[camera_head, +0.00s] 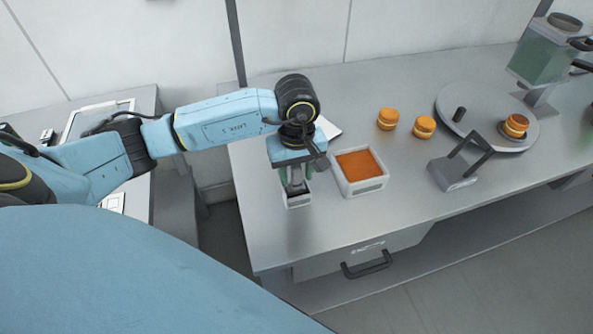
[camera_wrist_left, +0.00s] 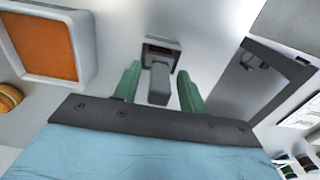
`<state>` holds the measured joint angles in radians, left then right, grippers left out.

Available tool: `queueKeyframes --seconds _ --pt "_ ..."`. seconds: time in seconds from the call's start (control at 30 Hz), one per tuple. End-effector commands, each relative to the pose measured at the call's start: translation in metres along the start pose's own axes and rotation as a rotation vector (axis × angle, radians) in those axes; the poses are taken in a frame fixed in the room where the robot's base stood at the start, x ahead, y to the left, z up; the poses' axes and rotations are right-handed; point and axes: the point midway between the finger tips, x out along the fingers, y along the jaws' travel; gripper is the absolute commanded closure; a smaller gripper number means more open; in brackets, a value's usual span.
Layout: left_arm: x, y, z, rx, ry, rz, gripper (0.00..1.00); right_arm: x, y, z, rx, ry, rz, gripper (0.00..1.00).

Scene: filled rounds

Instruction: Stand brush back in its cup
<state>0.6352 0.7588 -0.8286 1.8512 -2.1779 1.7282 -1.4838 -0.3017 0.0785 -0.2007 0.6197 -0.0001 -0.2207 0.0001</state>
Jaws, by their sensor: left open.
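The brush shows as a grey handle (camera_wrist_left: 159,82) in the left wrist view, between the two green fingers of my left gripper (camera_wrist_left: 157,92), with a gap on each side. It stands in its small cup (camera_wrist_left: 162,45), whose dark opening shows behind it. In the head view the cup (camera_head: 298,200) is a small pale box on the table, directly below my left gripper (camera_head: 296,183). The gripper points down and is open around the handle without gripping it. The brush's lower end is hidden in the cup. My right gripper is not in view.
A white tray with orange filling (camera_head: 361,170) stands just right of the cup. Further right are two orange buns (camera_head: 388,118), a dark stand (camera_head: 462,168) and a round grey plate (camera_head: 478,100) with a filled round (camera_head: 515,125). The table's front left is clear.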

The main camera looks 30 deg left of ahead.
Motion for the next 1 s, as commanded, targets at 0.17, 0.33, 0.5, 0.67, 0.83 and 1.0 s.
queueKeyframes --seconds 0.17,0.33,0.5,0.67,0.83,1.0 --pt "-0.036 0.002 -0.002 0.001 0.007 0.007 0.58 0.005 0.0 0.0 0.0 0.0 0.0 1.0" --pt "-0.074 0.001 -0.001 0.001 0.006 0.007 0.58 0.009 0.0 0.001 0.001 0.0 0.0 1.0" --pt "-0.103 0.001 -0.001 0.0 0.005 0.006 0.58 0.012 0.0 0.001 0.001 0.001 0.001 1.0" --pt "-0.116 0.0 -0.001 0.0 0.002 0.003 0.58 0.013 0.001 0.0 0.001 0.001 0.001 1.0" --pt "-0.119 0.0 0.0 0.0 0.001 0.001 0.58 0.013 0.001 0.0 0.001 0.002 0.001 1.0" --pt "-0.119 0.0 0.0 0.0 0.001 0.002 0.58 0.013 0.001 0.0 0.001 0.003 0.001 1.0"
